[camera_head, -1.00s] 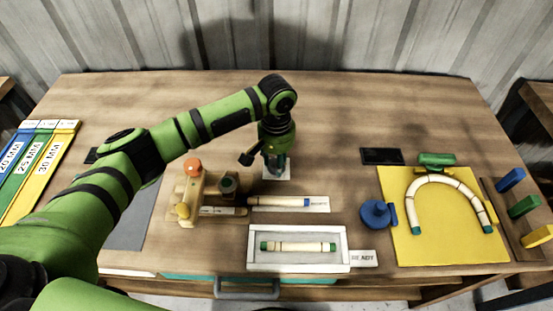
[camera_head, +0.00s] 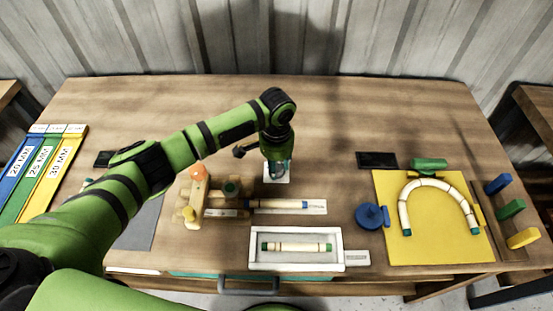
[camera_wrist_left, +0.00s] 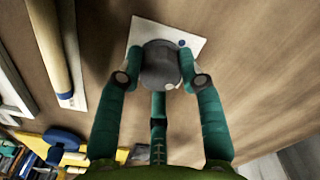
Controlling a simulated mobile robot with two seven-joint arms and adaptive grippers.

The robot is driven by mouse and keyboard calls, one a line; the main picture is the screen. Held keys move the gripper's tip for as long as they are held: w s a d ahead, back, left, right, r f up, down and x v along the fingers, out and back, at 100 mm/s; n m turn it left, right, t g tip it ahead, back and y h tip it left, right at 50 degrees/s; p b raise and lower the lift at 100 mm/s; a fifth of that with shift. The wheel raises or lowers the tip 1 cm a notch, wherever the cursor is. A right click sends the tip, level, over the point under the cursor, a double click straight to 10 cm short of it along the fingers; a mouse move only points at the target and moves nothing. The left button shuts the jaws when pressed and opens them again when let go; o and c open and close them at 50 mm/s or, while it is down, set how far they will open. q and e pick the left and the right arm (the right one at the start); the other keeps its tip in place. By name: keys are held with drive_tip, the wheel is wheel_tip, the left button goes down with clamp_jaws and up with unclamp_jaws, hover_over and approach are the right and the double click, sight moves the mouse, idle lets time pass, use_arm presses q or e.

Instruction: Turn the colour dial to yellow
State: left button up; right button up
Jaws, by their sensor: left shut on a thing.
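The colour dial (camera_wrist_left: 158,66) is a round dark grey knob on a white plate (camera_wrist_left: 142,30) with a blue dot. A small pale mark shows on the knob's lower edge; I cannot tell which colour it points at. The green fingers of my left gripper (camera_wrist_left: 160,78) are closed around the knob from both sides. In the head view my left gripper (camera_head: 278,168) points down over the white plate (camera_head: 276,179), and hides the knob. No yellow mark shows on the visible part of the plate. My right gripper is not in view.
A wooden block rack (camera_head: 198,205) and a rattan piece on a card (camera_head: 285,204) lie in front of the dial. A white tray (camera_head: 255,258) holds another piece. A yellow board (camera_head: 400,250) with a bent rattan arch is at the right. The table behind is clear.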

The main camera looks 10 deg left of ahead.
use_arm(q)
drive_tip(key=m+p, duration=0.1)
drive_tip(key=m, duration=0.2)
drive_tip(key=shift+s+m, duration=0.1)
drive_tip(key=shift+m, duration=0.2)
drive_tip(key=shift+m+p, duration=0.5)
drive_tip(key=shift+m, duration=0.7)
drive_tip(key=shift+f, duration=0.1)
drive_tip(key=o, duration=1.1)
drive_tip(key=shift+o, duration=0.2)
